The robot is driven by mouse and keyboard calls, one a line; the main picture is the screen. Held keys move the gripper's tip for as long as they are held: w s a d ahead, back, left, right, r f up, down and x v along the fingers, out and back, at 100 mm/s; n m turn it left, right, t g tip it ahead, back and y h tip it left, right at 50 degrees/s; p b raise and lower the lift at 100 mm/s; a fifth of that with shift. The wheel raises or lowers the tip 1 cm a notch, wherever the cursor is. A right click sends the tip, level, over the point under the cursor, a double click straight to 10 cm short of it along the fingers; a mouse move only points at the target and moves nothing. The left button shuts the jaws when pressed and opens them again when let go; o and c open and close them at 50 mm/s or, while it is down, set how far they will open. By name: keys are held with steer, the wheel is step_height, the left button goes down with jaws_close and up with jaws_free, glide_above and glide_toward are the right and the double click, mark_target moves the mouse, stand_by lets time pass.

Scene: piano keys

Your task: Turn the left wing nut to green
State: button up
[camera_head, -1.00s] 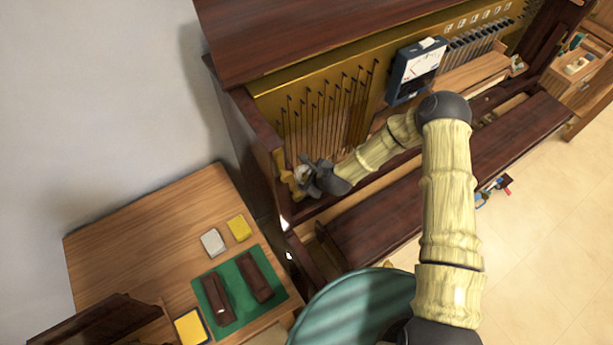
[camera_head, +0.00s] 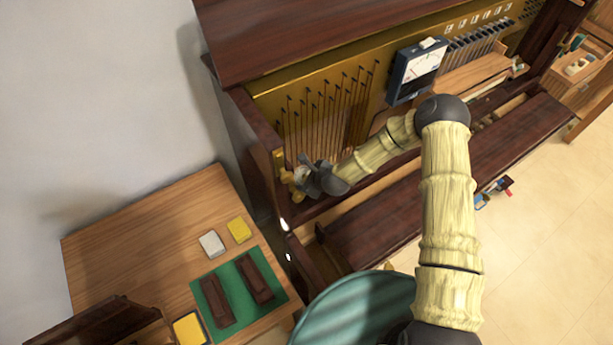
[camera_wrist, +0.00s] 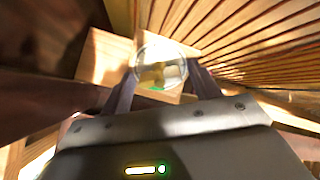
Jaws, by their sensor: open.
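In the head view, a brass-coloured piece (camera_head: 280,160), likely the left wing nut's fitting, sits at the piano's left inner end, just left of my gripper (camera_head: 302,176). In the wrist view, my gripper (camera_wrist: 163,80) has its fingers apart, on either side of a clear round rim. Inside this rim is a yellowish brass form (camera_wrist: 160,72), likely the wing nut, with a small green patch (camera_wrist: 156,88) at its lower edge. Whether the fingers touch it cannot be told. In the head view my gripper hides part of the brass piece.
Piano strings or rods (camera_head: 325,115) run close beside my gripper. A blue meter (camera_head: 415,70) stands to the right. The dark key lid (camera_head: 380,225) lies below. A wooden table (camera_head: 130,225) with a green mat (camera_head: 238,318) stands at lower left.

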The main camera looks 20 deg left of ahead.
steer(key=shift+s+d+r, duration=0.2)
steer(key=shift+r, duration=0.1)
steer(key=shift+c, duration=0.2)
steer(key=c, duration=0.7)
